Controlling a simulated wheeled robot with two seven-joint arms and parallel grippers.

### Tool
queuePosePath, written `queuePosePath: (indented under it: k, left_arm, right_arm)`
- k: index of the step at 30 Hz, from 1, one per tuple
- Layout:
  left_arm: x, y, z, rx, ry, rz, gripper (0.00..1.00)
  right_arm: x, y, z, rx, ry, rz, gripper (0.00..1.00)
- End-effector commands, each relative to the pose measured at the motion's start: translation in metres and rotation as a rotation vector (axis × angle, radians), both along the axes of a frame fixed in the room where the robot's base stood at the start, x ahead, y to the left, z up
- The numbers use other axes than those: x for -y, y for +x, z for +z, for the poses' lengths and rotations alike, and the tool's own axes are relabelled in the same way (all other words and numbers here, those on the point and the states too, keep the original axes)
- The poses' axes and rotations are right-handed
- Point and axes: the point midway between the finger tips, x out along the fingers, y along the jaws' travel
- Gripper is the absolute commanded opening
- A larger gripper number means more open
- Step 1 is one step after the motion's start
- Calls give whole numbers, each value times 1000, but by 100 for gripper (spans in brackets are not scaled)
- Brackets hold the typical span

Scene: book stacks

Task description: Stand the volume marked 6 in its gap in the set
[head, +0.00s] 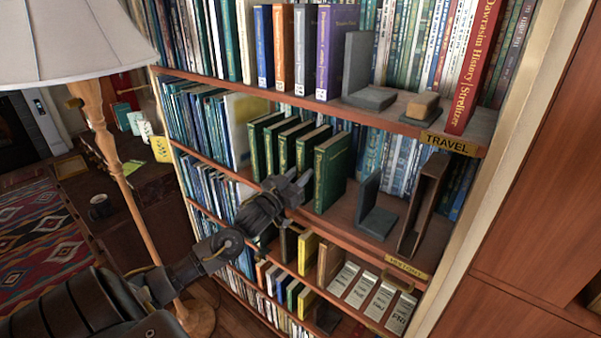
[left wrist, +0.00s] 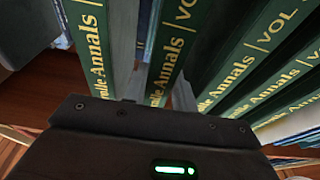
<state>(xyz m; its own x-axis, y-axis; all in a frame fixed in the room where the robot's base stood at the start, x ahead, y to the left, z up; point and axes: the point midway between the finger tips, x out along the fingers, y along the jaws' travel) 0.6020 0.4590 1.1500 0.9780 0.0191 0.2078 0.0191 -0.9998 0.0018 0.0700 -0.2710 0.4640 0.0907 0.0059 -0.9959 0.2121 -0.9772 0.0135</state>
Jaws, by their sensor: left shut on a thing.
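A row of green volumes with gold lettering (head: 330,172) stands upright on the middle shelf (head: 345,209). My left gripper (head: 299,186) is at the front of this row, its fingers shut on a green volume (left wrist: 166,50). In the left wrist view my gripper (left wrist: 156,92) has that spine between its fingers. Another green spine (left wrist: 93,45) is to its left and several are to its right, with spaces on both sides. The spines read "Annals" and "VOL", but the numbers are cut off, so I cannot tell which volume is held. My right gripper is not in view.
A grey bookend (head: 372,211) and a dark upright frame (head: 421,205) stand right of the green row. The upper shelf holds several books, a grey bookend (head: 365,70) and a "TRAVEL" label (head: 449,142). A floor lamp (head: 75,45) stands left of the bookcase.

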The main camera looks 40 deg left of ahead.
Motion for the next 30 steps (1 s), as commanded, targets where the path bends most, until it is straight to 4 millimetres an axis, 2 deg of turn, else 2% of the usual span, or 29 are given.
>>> queuePosePath:
  k: [9, 10, 14, 25, 30]
  left_arm:
    - [0, 0, -2, 5, 0, 1, 0]
    - [0, 0, -3, 0, 1, 0, 31]
    - [0, 0, -3, 0, 1, 0, 48]
    - [0, -2, 0, -1, 1, 0, 49]
    - [1, -27, -11, -4, 1, -1, 49]
  right_arm:
    - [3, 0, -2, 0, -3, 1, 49]
    - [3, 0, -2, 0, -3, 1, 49]
    - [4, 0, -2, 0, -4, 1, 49]
    - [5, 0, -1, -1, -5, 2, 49]
    - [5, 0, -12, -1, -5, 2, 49]
